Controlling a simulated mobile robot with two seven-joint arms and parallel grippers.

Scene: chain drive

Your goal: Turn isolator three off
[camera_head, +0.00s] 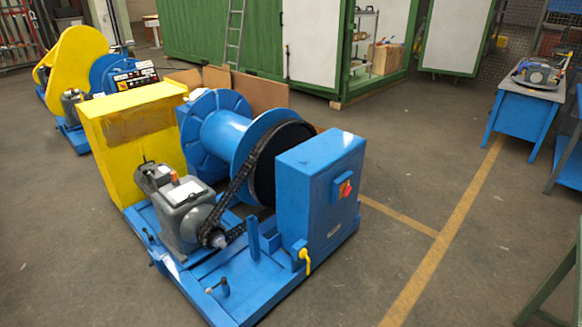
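A red rotary switch on a yellow plate (344,188) is mounted in a small blue box on the right face of a blue cabinet (310,175). It looks like an isolator, but no number is readable and its knob position is too small to tell. The cabinet stands on the front right of a blue chain-drive machine (255,285). A black chain (240,185) runs from a grey gearmotor (185,215) up to a blue drum (225,130). A yellow bent handle (306,260) sits low on the cabinet's near side. Neither of my grippers is in view.
A yellow guard (128,135) stands left of the gearmotor. A second yellow and blue machine (80,65) is at the back left. A blue workbench (525,110) stands at the right. The floor (410,200) right of the cabinet is clear, with yellow lines.

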